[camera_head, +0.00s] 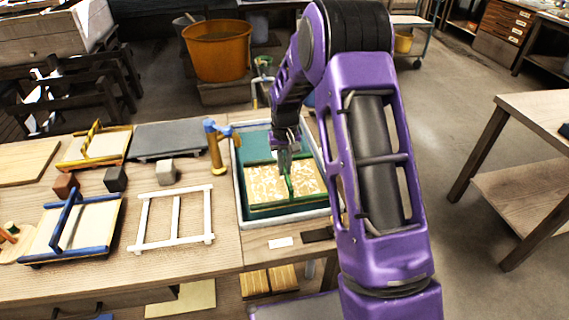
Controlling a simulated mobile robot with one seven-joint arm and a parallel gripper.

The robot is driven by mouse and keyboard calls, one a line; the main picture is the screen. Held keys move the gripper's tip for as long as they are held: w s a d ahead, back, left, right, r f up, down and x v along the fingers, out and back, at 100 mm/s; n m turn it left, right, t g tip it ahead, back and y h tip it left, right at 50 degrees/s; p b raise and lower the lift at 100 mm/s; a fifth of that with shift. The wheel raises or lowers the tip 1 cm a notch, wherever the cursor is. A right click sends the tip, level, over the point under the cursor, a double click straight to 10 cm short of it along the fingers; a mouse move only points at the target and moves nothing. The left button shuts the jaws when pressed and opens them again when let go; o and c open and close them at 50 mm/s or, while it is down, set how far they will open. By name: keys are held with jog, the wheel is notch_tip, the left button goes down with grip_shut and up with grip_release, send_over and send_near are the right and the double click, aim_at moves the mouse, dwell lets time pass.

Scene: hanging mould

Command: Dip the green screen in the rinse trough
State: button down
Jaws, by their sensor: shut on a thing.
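The green screen (309,178) has a pale patterned face and a green bar across its middle. It lies level inside the rinse trough (238,190), a pale-rimmed basin with a dark green inside. My gripper (285,168) reaches down from above and is shut on the green bar. The fingertips are small in the view and partly hidden by the bar. I cannot tell how deep the screen sits in the trough. My purple arm stands along the trough's right side and covers part of that edge.
Left of the trough are a tap-like post (215,150), a white frame (175,220), a blue screen (75,228), a yellow screen (95,147), a grey slab (172,139) and several small blocks. An orange tub (217,52) stands behind. A wooden table (535,125) is at right, with clear floor between.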

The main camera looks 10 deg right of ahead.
aim_at(282, 178)
jog(key=shift+f+b, duration=2.15)
jog(key=shift+f, duration=1.5)
jog(key=shift+w, duration=1.55)
jog(key=shift+s, duration=1.55)
jog(key=shift+w, duration=1.5)
